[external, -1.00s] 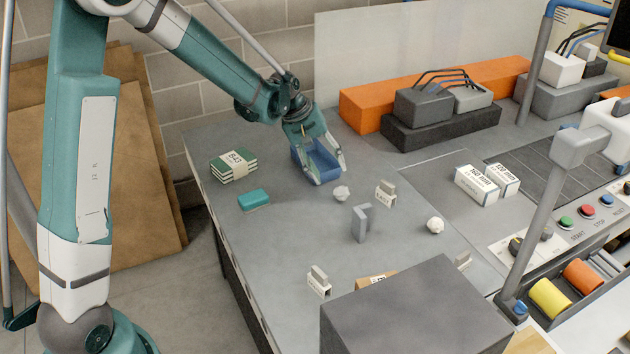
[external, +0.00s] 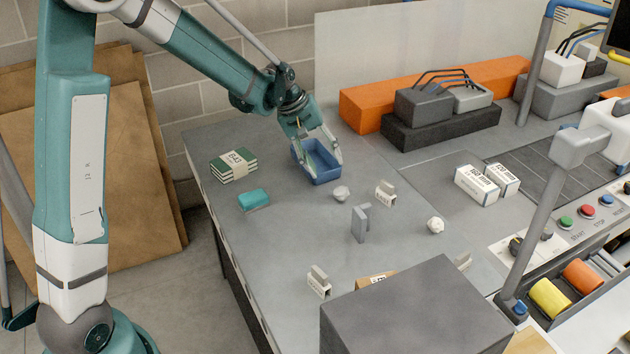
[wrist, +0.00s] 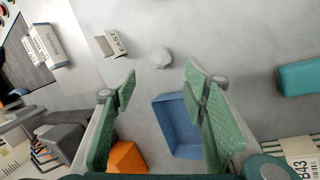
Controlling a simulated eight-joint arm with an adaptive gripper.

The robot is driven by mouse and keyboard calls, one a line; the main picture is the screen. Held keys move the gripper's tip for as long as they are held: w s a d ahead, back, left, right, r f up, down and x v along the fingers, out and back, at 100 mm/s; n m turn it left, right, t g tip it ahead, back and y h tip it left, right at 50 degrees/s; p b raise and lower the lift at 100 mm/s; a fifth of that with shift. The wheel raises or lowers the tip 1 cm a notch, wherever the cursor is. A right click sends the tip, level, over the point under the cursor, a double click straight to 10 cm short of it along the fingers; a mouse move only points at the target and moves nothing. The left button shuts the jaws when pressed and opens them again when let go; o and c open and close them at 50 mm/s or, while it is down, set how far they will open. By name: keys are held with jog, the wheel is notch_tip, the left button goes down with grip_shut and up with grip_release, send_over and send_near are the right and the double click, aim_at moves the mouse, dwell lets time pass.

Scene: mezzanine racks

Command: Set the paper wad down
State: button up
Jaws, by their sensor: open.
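A small crumpled white paper wad (external: 341,193) lies on the grey table, just in front of the blue tray (external: 331,178) and left of a small white card stand. In the wrist view this wad (wrist: 161,58) lies beyond my fingertips, clear of both. A second white wad (external: 435,225) lies farther right on the table. My gripper (external: 327,163) is over the blue tray, its fingers spread. In the wrist view my gripper (wrist: 162,82) has nothing between its green pads, and the right finger partly hides the tray (wrist: 172,118).
A card stand marked EAST (wrist: 113,43) is close to the nearer wad. A grey upright bracket (external: 360,223), teal block (external: 254,200) and green banded stack (external: 234,166) stand nearby. A large grey box (external: 415,310) fills the front. Bare table lies around the nearer wad.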

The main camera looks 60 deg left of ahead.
dwell(0.3)
jog(key=s+d+r+m, duration=0.2)
jog(key=s+d+r, duration=0.25)
jog(key=d, duration=0.35)
jog(key=s+d+r+m+y, duration=0.1)
jog(key=s+d+r+m, duration=0.15)
jog(key=d+r, duration=0.4)
jog(key=s+d+r+m, duration=0.2)
jog(key=s+d+r, duration=0.2)
jog(key=d, duration=0.5)
jog(key=s+d+r+m+t, duration=0.1)
jog(key=s+d+m, duration=0.6)
jog(key=s+d, duration=0.7)
jog(key=s+t, duration=0.1)
jog(key=s, duration=0.2)
jog(key=shift+s+d+t+y, duration=0.2)
jog(key=shift+s+t+y, duration=0.2)
